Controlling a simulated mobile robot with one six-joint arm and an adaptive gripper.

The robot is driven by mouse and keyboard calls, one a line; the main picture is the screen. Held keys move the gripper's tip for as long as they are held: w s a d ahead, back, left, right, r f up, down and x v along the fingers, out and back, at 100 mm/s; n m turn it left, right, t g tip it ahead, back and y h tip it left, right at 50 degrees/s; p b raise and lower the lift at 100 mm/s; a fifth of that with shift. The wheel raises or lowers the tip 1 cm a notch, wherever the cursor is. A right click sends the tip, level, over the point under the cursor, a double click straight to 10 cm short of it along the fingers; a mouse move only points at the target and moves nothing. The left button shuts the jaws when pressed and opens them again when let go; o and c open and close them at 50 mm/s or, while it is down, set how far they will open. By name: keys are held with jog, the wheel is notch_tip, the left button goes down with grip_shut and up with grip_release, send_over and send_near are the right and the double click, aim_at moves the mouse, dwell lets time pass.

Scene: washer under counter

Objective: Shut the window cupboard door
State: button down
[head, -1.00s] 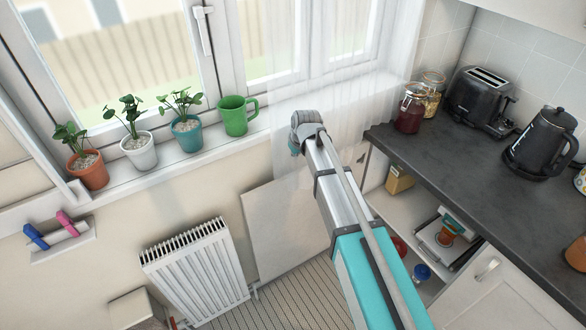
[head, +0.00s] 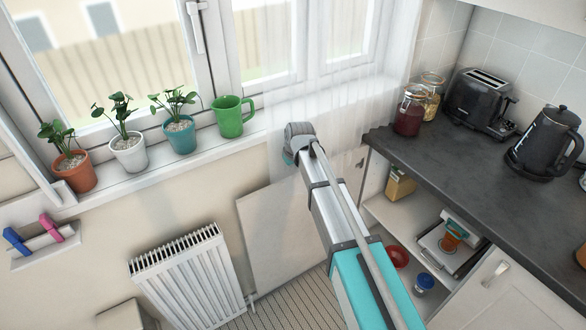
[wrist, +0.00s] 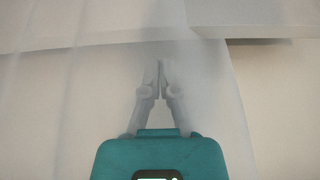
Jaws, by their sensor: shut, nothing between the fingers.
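The window cupboard door (head: 280,235) is a plain pale panel in the head view. It stands wide open, swung out to the left of the open cupboard (head: 385,212) under the counter, near the wall below the window. My arm reaches up between the door and the cupboard opening and covers part of both.
A radiator (head: 187,275) stands left of the door. Potted plants (head: 128,150) and a green mug (head: 230,117) line the sill. Jars (head: 410,110), a toaster (head: 485,100) and a kettle (head: 545,140) stand on the counter (head: 450,165).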

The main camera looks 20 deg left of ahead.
jog(key=shift+b+x, duration=1.75)
jog(key=shift+x, duration=0.4)
jog(key=shift+s, duration=0.1)
